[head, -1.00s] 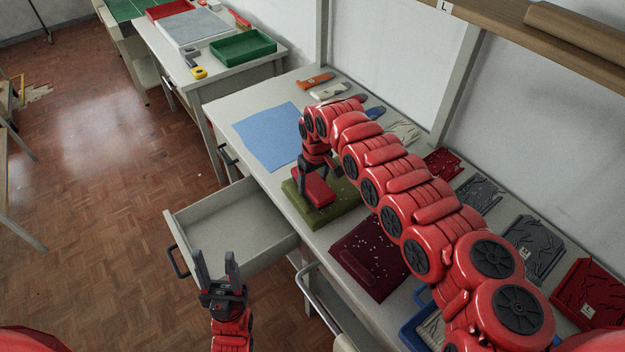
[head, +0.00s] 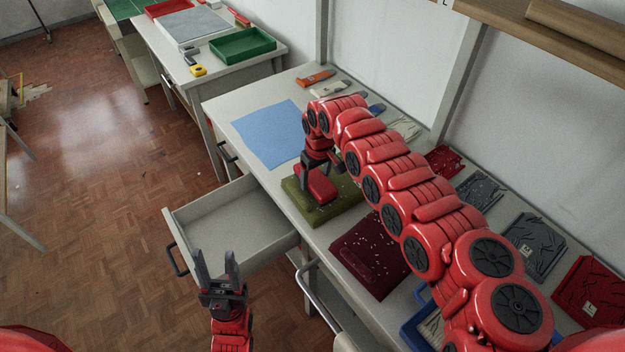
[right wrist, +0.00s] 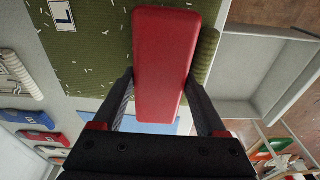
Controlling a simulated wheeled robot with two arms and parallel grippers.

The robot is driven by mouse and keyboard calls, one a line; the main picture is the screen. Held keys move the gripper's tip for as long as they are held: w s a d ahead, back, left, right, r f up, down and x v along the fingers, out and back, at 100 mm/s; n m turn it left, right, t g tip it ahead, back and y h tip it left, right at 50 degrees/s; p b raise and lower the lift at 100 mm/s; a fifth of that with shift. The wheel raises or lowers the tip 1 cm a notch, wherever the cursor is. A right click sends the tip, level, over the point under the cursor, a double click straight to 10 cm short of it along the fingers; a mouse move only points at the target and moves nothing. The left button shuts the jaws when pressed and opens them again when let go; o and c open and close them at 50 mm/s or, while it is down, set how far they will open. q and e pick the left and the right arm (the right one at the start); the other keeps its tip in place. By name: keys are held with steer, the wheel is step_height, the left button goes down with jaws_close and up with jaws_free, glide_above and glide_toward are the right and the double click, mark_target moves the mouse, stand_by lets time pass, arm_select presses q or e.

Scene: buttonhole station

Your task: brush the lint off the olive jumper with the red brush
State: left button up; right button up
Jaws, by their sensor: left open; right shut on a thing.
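The olive jumper (head: 345,203) lies folded on the long table, below the blue cloth in the head view. My right gripper (head: 318,172) is shut on the red brush (head: 318,186), over the jumper. In the right wrist view the red brush (right wrist: 162,60) sits between the two fingers and hides part of the olive jumper (right wrist: 90,50). Several white lint bits show on the jumper there, mostly left of the brush. I cannot tell whether the bristles touch the cloth. My left gripper (head: 216,270) is open and empty, in front of the open drawer.
An open, empty drawer (head: 225,215) juts out from the table. A blue cloth (head: 266,135) lies flat at the far end. A dark red folded garment (head: 370,258) with white specks lies nearer me. Other brushes (head: 318,78) and folded pieces line the wall side.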

steer(key=shift+w+d, duration=0.35)
steer(key=shift+d, duration=0.05)
steer(key=shift+w+d+f+b, duration=0.25)
steer(key=shift+d+b, duration=0.25)
steer(key=shift+b, duration=0.5)
steer(key=shift+w+d+r, duration=0.1)
steer(key=shift+w+d, duration=0.15)
steer(key=shift+d, duration=0.1)
steer(key=shift+w+d+b, duration=0.2)
steer(key=shift+d+b, duration=0.05)
steer(key=shift+b, duration=0.55)
steer(key=shift+w+d+b, duration=0.35)
steer(key=shift+d+b, duration=0.2)
steer(key=shift+b, duration=0.15)
steer(key=b, duration=0.1)
steer(key=d+b, duration=0.1)
steer(key=shift+w+d+f+b, duration=0.1)
steer(key=shift+w+f+b, duration=0.2)
steer(key=shift+w, duration=0.05)
steer(key=shift+w+d+b, duration=0.4)
steer(key=shift+d+b, duration=0.2)
steer(key=shift+b, duration=0.1)
steer(key=shift+w+d+r, duration=0.1)
steer(key=shift+w+d, duration=0.05)
steer(key=shift+d, duration=0.15)
steer(key=shift+a, duration=0.35)
steer(key=shift+s+a, duration=0.5)
steer(key=shift+s, duration=0.1)
